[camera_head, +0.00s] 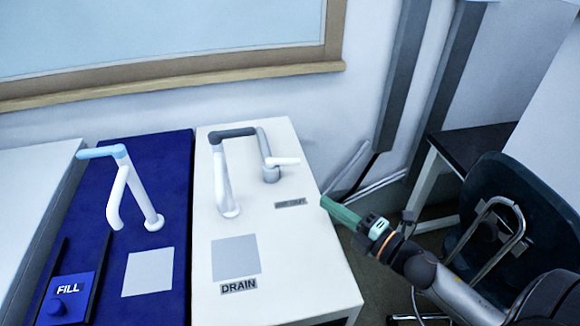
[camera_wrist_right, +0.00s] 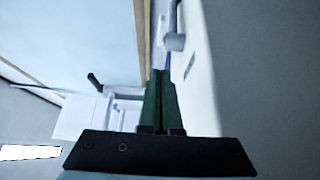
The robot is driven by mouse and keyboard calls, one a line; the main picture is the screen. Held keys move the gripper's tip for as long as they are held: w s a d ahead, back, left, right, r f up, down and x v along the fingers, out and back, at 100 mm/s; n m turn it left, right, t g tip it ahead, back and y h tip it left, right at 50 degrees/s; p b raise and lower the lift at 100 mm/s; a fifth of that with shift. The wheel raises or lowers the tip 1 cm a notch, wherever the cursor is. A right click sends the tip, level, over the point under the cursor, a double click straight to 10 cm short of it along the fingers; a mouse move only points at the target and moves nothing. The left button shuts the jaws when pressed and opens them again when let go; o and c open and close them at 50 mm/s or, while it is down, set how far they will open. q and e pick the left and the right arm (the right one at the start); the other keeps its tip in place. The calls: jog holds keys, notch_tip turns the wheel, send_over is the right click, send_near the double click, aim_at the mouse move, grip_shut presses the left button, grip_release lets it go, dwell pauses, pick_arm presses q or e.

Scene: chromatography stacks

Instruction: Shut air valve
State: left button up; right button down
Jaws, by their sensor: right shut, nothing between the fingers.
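The white drain unit (camera_head: 275,262) has a grey cylindrical valve (camera_head: 270,174) near its back right corner, with a white lever (camera_head: 284,161) pointing right. A small dark label (camera_head: 290,203), too blurred to read surely, lies in front of it. My right gripper (camera_head: 326,203) has green fingers shut together, empty, just off the unit's right edge. It is apart from the lever, to its right and nearer me. In the right wrist view the shut fingers (camera_wrist_right: 161,76) point toward a grey cylindrical part (camera_wrist_right: 174,42), probably the valve. My left gripper is not in view.
A tall white spout (camera_head: 222,185) with a grey arm stands on the drain unit, near the valve. A blue fill unit (camera_head: 180,200) with a white spout (camera_head: 140,188) stands to its left. A dark chair (camera_head: 495,175) and black-topped table (camera_head: 470,142) are at right.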

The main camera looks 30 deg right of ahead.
jog(key=shift+w+r, duration=0.1)
jog(key=shift+w, duration=0.2)
jog(key=p, duration=0.1)
send_near(287, 164)
jog(key=a, duration=0.1)
jog(key=w+a, duration=0.2)
jog(key=shift+a+r, duration=0.1)
jog(key=shift+a, duration=0.2)
jog(key=shift+w+d, duration=0.25)
jog(key=shift+w, duration=0.3)
jog(key=shift+w+d, duration=0.25)
jog(key=shift+w, duration=0.25)
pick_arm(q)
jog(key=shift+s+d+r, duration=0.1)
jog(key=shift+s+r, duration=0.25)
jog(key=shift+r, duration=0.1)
pick_arm(e)
jog(key=shift+w+d, duration=0.35)
jog(key=shift+w, duration=0.35)
